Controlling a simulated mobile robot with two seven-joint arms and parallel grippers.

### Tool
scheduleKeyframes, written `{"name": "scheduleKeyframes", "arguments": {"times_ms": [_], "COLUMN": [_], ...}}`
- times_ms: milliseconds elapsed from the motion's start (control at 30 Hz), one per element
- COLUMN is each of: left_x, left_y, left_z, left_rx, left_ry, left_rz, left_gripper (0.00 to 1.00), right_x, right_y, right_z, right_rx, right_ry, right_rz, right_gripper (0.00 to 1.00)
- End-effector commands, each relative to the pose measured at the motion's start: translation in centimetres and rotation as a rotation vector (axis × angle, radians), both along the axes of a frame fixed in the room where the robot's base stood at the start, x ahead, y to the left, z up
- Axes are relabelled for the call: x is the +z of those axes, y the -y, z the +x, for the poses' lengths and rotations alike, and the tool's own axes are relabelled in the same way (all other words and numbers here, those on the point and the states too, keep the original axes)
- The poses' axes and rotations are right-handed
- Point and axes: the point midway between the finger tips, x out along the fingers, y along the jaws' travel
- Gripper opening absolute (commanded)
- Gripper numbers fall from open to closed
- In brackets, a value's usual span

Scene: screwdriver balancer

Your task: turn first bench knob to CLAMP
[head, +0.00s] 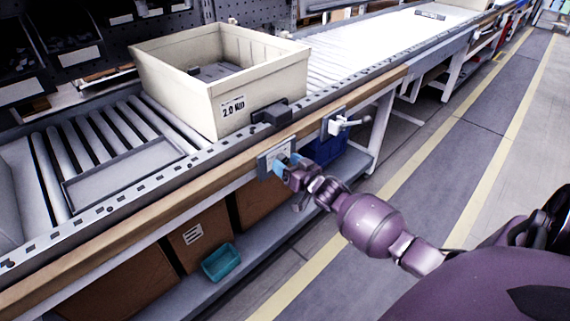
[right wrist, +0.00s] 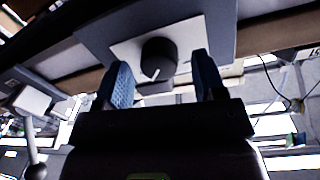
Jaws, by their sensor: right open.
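A bench knob (right wrist: 158,58), round and black with a light pointer line, sits on a pale plate (right wrist: 125,50) in the right wrist view. In the head view this plate (head: 266,158) is on the bench's front edge, and my gripper largely hides the knob. My right gripper (head: 282,167) is open right in front of it. In the right wrist view the blue fingertips of the gripper (right wrist: 162,66) stand on either side of the knob, with gaps showing. Any lettering such as CLAMP is not readable. My left gripper is not in view.
A white lever fixture (head: 338,124) is on the same edge, to the right of the plate. A cream crate (head: 222,85) marked 2.0 stands on the roller conveyor (head: 90,140). A teal bin (head: 221,262) is on the lower shelf. The floor at right is clear.

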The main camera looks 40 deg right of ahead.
Motion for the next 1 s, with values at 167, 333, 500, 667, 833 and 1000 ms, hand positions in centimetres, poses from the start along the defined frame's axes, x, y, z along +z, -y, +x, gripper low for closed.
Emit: {"name": "scheduleKeyframes", "arguments": {"times_ms": [167,333,500,667,833,1000], "left_x": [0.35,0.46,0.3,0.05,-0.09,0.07], "left_y": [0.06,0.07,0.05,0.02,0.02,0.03], "left_z": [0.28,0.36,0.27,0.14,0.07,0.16], "left_rx": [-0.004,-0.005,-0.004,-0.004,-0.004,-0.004], "left_ry": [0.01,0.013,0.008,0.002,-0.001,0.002], "left_rz": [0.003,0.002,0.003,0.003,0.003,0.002], "left_gripper": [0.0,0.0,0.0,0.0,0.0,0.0], "right_x": [0.03,0.09,0.08,0.07,0.07,0.12], "right_y": [-0.02,-0.01,-0.01,-0.02,-0.02,-0.03], "right_z": [0.5,0.51,0.48,0.47,0.47,0.48], "right_rx": [0.0,0.0,0.0,0.0,0.0,0.0], "right_ry": [0.0,0.001,0.001,0.001,0.001,0.005], "right_rz": [0.0,0.0,0.0,0.0,-0.004,-0.038], "right_gripper": [0.64,0.64,0.44,0.2,0.15,0.15]}}
